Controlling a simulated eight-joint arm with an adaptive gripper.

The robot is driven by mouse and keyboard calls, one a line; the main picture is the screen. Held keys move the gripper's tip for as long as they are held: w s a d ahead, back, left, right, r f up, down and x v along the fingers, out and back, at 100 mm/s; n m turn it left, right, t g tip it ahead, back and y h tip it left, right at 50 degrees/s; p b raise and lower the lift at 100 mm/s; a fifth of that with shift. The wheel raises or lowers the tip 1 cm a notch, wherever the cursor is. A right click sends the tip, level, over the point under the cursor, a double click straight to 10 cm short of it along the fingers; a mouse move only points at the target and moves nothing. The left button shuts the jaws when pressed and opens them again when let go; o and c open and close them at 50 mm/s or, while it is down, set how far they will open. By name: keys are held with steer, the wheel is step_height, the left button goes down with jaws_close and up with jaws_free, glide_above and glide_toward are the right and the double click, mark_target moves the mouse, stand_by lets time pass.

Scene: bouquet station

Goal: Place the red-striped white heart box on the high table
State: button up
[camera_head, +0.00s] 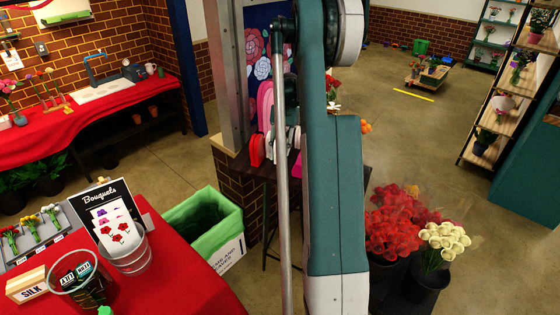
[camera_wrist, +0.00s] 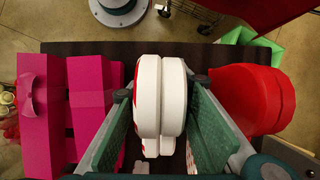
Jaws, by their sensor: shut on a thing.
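The white heart box (camera_wrist: 147,100) shows in the middle of the wrist view, with a bit of red on its left edge. My gripper (camera_wrist: 161,88) has its green pads on either side of the box and is shut on it. The dark top of the high table (camera_wrist: 215,52) lies beneath them; whether the box touches it I cannot tell.
Magenta boxes (camera_wrist: 90,100) stand left of the held box, and a red rounded box (camera_wrist: 245,98) stands close on its right. A green-lined bin (camera_head: 205,222) is beside the table. Red flowers (camera_head: 392,228) stand at the table's other side.

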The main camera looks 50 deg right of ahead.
steer(key=shift+f, duration=1.85)
steer(key=shift+f, duration=0.15)
steer(key=o, duration=1)
steer(key=shift+c, duration=0.2)
steer(key=v, duration=1.2)
